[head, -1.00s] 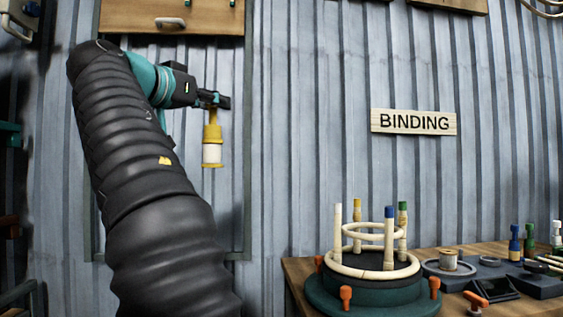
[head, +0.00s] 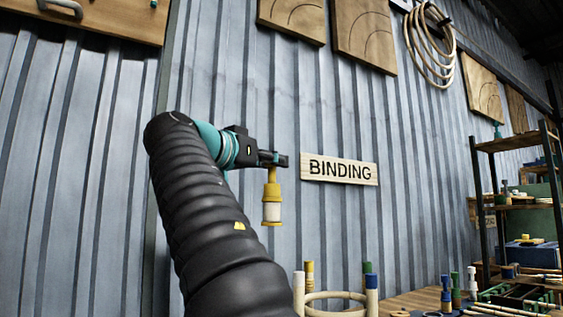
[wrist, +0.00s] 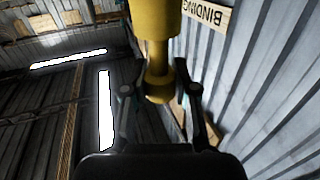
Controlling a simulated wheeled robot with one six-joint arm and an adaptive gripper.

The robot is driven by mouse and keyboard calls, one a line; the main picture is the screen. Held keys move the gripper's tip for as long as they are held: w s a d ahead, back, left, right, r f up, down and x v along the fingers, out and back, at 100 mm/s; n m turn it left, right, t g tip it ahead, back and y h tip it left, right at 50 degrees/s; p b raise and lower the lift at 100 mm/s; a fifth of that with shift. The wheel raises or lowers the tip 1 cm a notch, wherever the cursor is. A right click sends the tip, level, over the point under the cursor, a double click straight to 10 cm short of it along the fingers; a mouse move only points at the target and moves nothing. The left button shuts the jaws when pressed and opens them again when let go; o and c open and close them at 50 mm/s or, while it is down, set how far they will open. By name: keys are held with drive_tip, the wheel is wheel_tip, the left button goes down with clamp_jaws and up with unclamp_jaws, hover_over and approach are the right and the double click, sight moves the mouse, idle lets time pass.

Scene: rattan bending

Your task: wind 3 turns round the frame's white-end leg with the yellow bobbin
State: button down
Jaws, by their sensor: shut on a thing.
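My gripper (head: 274,160) is shut on the yellow bobbin (head: 271,192) by its thin upper stem. The bobbin hangs upright in front of the grey wall, with a pale band of strand between its yellow ends. In the wrist view the yellow bobbin (wrist: 157,25) sits between the two fingers (wrist: 160,92). The frame stands at the bottom of the head view, below and right of the bobbin and apart from it. Its white-end leg (head: 298,293) is the leftmost, beside legs with yellow (head: 309,273), green (head: 367,268) and blue (head: 371,284) ends. The lower frame is cut off.
A pale ring (head: 335,295) joins the frame's legs. A bench with several coloured bobbins (head: 446,290) and tools lies to the right. A dark shelf rack (head: 478,200) stands at the far right. A BINDING sign (head: 340,170) hangs on the wall. The air around the bobbin is clear.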

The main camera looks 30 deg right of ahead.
drive_tip(key=f+b, duration=0.2)
drive_tip(key=f, duration=0.2)
drive_tip(key=f+b, duration=0.3)
drive_tip(key=f, duration=0.1)
drive_tip(key=f+b, duration=0.2)
drive_tip(key=f, duration=0.3)
drive_tip(key=shift+s+d+b, duration=0.25)
drive_tip(key=shift+d+b, duration=0.1)
drive_tip(key=shift+d, duration=0.05)
drive_tip(key=shift+f+b, duration=1.2)
drive_tip(key=shift+f, duration=0.05)
drive_tip(key=shift+s, duration=0.15)
